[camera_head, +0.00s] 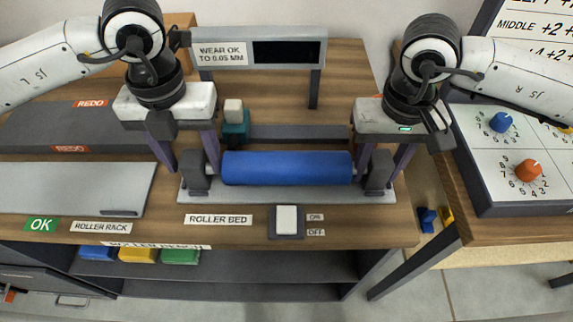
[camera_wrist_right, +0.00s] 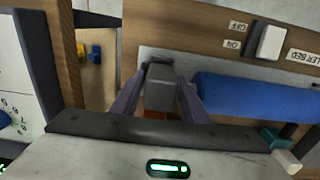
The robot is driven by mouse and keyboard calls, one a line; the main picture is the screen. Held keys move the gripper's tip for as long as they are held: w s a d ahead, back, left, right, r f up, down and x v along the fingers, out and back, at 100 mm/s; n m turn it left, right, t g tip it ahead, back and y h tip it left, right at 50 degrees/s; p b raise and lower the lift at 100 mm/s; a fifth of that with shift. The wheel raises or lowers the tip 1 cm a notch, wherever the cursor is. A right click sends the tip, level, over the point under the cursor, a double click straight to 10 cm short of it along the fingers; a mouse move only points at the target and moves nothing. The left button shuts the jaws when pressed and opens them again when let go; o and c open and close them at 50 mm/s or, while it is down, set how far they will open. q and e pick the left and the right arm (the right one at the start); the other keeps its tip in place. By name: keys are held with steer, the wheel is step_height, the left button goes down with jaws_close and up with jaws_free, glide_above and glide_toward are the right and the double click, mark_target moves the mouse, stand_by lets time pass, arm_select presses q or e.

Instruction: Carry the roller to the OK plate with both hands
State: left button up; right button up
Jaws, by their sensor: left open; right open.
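The blue roller (camera_head: 287,168) lies level on the roller bed (camera_head: 300,196), between two grey end supports, and it also shows in the right wrist view (camera_wrist_right: 255,98). My left gripper (camera_head: 190,168) is open at the roller's left end, its fingers on either side of the left support. My right gripper (camera_head: 378,172) is open at the right end; in the right wrist view its two fingers (camera_wrist_right: 160,95) stand on either side of the grey right support. Whether the fingers touch anything cannot be told. The OK plate (camera_head: 70,190) is the light grey plate at left, bare, with a green OK label (camera_head: 41,224).
A dark REDO plate (camera_head: 60,130) lies behind the OK plate. A display (camera_head: 258,50) reading "WEAR OK TO 0.05 MM" stands behind the roller. A switch (camera_head: 287,220) sits in front of the bed. A dial panel (camera_head: 515,170) stands at right. A teal block (camera_head: 236,128) is behind the roller.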

mark_target(382, 157)
arm_select(q)
steer(key=c, duration=1)
arm_select(e)
jaws_close()
arm_select(q)
jaws_close()
steer(key=shift+r, duration=0.1)
arm_select(e)
steer(key=shift+r, duration=0.1)
